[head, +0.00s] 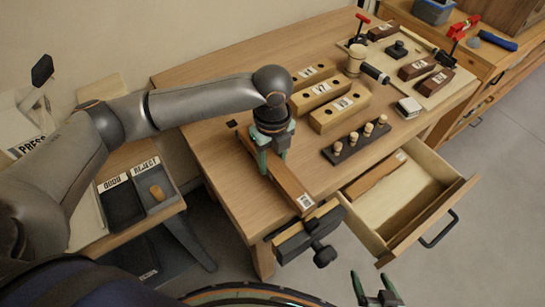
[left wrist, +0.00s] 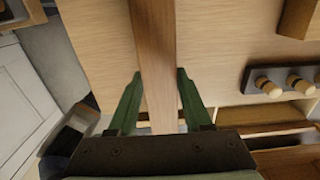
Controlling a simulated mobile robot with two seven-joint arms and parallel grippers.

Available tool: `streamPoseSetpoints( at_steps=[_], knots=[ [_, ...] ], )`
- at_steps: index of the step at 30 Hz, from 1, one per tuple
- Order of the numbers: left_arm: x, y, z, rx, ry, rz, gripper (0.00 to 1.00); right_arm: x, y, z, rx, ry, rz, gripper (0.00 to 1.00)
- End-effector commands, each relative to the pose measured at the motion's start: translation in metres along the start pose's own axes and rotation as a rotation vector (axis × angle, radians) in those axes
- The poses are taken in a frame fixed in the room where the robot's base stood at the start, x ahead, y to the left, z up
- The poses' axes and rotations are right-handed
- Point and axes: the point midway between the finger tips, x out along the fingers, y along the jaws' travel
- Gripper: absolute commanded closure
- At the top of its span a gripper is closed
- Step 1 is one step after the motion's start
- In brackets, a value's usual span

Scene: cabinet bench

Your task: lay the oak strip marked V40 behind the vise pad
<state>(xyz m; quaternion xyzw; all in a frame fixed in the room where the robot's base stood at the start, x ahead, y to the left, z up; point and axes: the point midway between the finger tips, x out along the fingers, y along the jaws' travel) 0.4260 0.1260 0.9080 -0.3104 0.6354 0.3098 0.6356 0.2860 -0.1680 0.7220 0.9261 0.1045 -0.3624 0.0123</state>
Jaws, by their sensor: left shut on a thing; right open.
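A brown wooden strip (head: 288,183) with a white label at its near end lies lengthwise under my left gripper (head: 271,165). The label is too small to read surely. My left gripper is shut on the strip; in the left wrist view its green fingers (left wrist: 158,85) stand on both sides of the strip (left wrist: 154,40). I cannot tell whether the strip touches the bench top. The vise (head: 310,235), with a light wooden pad (head: 305,220), is at the bench's front edge, by the strip's labelled end. My right gripper (head: 376,290) is open and empty, low in front of the drawer.
An open drawer (head: 440,205) holds another labelled strip (head: 375,178). A rack with pegs (head: 356,140), labelled wooden blocks (head: 338,108), a mallet (head: 356,60) and a tool board (head: 440,90) are on the bench (head: 215,75). Trays (head: 122,208) stand at left.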

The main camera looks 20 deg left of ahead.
Motion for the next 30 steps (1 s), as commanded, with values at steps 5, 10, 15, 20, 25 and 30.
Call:
streamPoseSetpoints(
  at_steps=[5, 10, 15, 20, 25, 30],
  knots=[
    [-0.0004, -0.0002, -0.0001, 0.000, 0.000, -0.001, 1.00, 0.0000, 0.0000, 0.0001, 0.000, 0.000, 0.000, 0.18],
    [-0.0010, -0.0002, -0.0001, 0.000, 0.000, -0.001, 1.00, -0.0011, -0.0001, -0.0010, 0.000, 0.000, 0.000, 0.18],
    [-0.0013, -0.0001, -0.0001, 0.000, 0.000, 0.000, 1.00, -0.0035, -0.0003, -0.0037, 0.000, -0.001, 0.000, 0.18],
    [-0.0012, 0.0001, -0.0002, 0.000, 0.001, 0.001, 1.00, -0.0057, -0.0005, -0.0060, 0.000, -0.001, 0.000, 0.18],
    [-0.0012, 0.0002, -0.0003, 0.000, 0.001, 0.001, 1.00, -0.0079, -0.0007, -0.0083, 0.000, -0.001, 0.000, 0.18],
    [-0.0004, 0.0000, -0.0002, 0.000, 0.000, 0.000, 1.00, -0.0082, -0.0007, -0.0086, 0.000, -0.001, 0.000, 0.18]
  ],
)
